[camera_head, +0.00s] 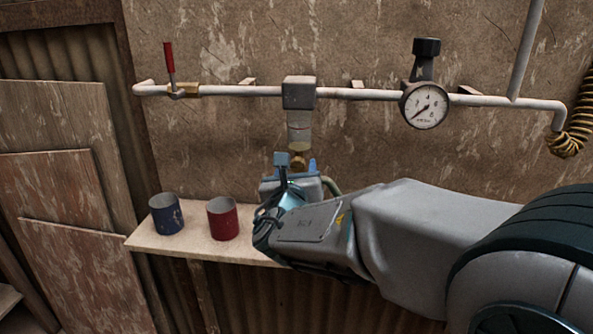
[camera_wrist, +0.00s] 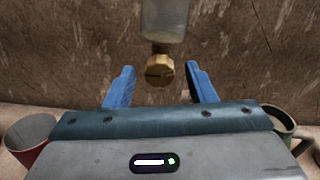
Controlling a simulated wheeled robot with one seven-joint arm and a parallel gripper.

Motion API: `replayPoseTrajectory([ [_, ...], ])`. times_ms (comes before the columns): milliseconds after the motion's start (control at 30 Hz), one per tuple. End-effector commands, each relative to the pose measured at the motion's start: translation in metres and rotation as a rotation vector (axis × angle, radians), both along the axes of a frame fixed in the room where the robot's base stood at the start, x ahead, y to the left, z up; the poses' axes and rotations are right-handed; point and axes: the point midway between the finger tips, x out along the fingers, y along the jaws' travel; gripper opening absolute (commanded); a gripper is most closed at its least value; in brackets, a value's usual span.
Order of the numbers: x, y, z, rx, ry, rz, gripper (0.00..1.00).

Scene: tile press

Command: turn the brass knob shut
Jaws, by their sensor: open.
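The brass knob (camera_wrist: 159,71) sits at the bottom of a clear bowl (camera_wrist: 163,20) in the wrist view. It lies between and a little beyond the blue fingertips of my gripper (camera_wrist: 160,80), with a gap on both sides. My gripper is open and empty. In the head view the knob (camera_head: 298,161) shows under the bowl (camera_head: 299,127), just above my gripper (camera_head: 298,166), partly hidden by my wrist parts. The bowl hangs from a grey block (camera_head: 299,93) on the white pipe.
A shelf (camera_head: 160,241) below holds a blue cup (camera_head: 166,213) and a red cup (camera_head: 222,218). A greenish mug (camera_wrist: 292,125) stands at the right in the wrist view. A red-handled lever (camera_head: 169,60) and a gauge (camera_head: 424,106) are on the pipe (camera_head: 240,91).

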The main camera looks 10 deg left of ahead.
Motion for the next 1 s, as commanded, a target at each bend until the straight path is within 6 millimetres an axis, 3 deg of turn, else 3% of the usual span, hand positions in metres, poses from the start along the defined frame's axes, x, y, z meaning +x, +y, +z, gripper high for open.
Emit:
replayPoseTrajectory([
  [33, -0.0002, 0.0000, 0.0000, 0.000, 0.000, 0.000, 0.45],
  [167, -0.0003, 0.0000, 0.0000, 0.000, 0.000, 0.000, 0.09],
  [200, -0.0003, 0.0000, 0.0000, 0.000, 0.000, 0.000, 0.05],
  [567, -0.0003, -0.0008, -0.0034, 0.048, 0.000, -0.002, 0.06],
  [1000, -0.0002, -0.0011, -0.0086, 0.378, -0.003, -0.002, 0.06],
])
